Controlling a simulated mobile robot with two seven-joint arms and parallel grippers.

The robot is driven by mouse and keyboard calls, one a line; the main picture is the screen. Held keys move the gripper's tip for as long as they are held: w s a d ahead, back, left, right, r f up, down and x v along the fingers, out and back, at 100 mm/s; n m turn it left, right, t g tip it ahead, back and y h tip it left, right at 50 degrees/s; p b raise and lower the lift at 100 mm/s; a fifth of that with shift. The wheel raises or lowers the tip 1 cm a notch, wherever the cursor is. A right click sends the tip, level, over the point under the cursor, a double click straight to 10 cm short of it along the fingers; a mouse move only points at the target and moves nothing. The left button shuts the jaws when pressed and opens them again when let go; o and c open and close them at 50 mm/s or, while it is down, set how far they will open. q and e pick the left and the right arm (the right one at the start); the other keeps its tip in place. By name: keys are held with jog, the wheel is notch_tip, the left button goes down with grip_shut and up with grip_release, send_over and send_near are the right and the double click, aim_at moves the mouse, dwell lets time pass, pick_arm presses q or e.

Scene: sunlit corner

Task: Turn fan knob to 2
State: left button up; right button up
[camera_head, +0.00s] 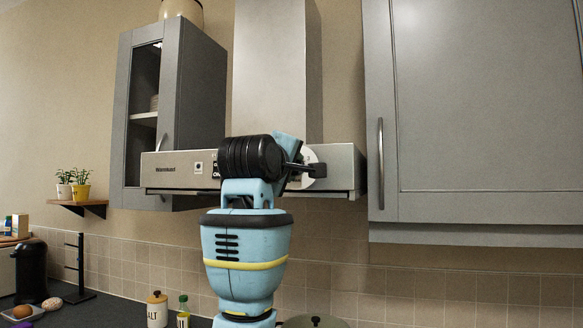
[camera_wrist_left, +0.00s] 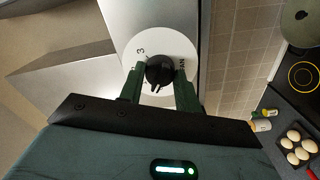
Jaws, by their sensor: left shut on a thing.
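The fan knob (camera_wrist_left: 159,70) is a black knob on a white round dial on the range hood's front panel. In the left wrist view the dial (camera_wrist_left: 136,47) shows a "3" at its upper left and lettering that seems to read "FAN" at right. My left gripper (camera_wrist_left: 160,82) has one finger on each side of the knob and is shut on it. In the head view my left gripper (camera_head: 303,168) is at the right part of the hood (camera_head: 345,165), and my arm hides part of the panel. The knob's pointer setting cannot be told. My right gripper is not in view.
Below, a salt jar (camera_head: 157,310), a green bottle (camera_head: 183,312) and a pot (camera_head: 315,322) stand on the counter. The tiled wall under the hood is clear.

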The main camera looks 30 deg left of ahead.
pick_arm(q)
jog(key=shift+m, duration=6.6)
jog(key=o, duration=1)
jog(key=shift+s, duration=0.1)
